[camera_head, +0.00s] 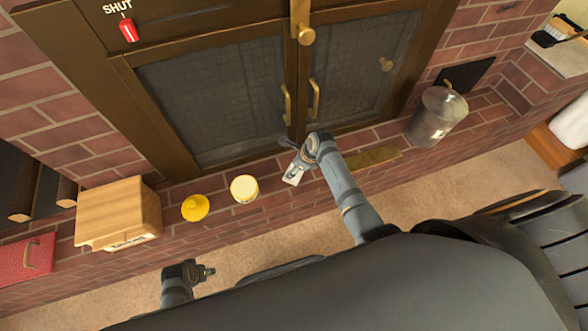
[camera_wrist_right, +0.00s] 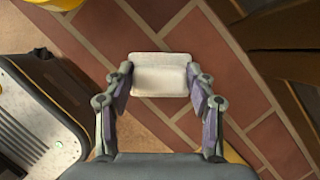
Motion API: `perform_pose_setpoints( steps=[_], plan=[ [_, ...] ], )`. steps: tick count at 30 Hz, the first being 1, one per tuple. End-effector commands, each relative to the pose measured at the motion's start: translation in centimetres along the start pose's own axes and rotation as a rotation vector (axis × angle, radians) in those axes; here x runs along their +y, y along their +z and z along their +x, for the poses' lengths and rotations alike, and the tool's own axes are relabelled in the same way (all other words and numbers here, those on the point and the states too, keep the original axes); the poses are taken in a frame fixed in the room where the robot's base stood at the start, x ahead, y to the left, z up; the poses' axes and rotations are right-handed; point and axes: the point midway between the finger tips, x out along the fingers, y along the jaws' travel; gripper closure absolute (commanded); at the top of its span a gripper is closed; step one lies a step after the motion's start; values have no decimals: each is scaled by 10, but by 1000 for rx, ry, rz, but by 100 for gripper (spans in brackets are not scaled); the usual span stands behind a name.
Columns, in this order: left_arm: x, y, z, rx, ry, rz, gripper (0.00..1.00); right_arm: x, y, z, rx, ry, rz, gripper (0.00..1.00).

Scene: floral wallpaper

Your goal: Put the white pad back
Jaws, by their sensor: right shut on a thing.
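The white pad (camera_wrist_right: 160,76) is a small, pale block with rounded corners. In the right wrist view it sits between the two fingertips of my right gripper (camera_wrist_right: 160,80), which is shut on it, above the red brick surface. In the head view my right gripper (camera_head: 293,168) is over the brick ledge in front of the dark doors. My left gripper (camera_head: 204,272) is low at the left, away from the pad, beyond the ledge's front edge. I cannot tell whether its fingers are open or shut.
On the brick ledge (camera_head: 280,195) stand a wooden box (camera_head: 118,212), a yellow lidded piece (camera_head: 195,207), a pale yellow-rimmed jar (camera_head: 244,188) and a metal canister (camera_head: 437,117). Brown-framed mesh doors (camera_head: 220,105) rise behind. In the wrist view a dark thing with a metal plate (camera_wrist_right: 35,130) lies left.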

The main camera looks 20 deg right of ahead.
Motion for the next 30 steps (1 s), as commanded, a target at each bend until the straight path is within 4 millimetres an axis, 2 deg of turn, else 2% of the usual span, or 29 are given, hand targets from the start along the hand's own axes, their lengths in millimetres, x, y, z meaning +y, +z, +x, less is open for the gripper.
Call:
perform_pose_setpoints(
  steps=[13,14,18,19,30],
  plan=[
    [1,-2,-4,0,2,0,46,0,-1,3,0,0,0,78],
    [1,-2,-4,0,2,0,46,0,-1,3,0,0,0,43],
    [1,-2,-4,1,2,0,46,0,-1,3,0,0,0,24],
    [1,-2,-4,1,2,0,46,0,-1,3,0,0,0,21],
    [1,-4,-6,4,2,0,46,0,0,-1,0,0,0,21]
  ],
)
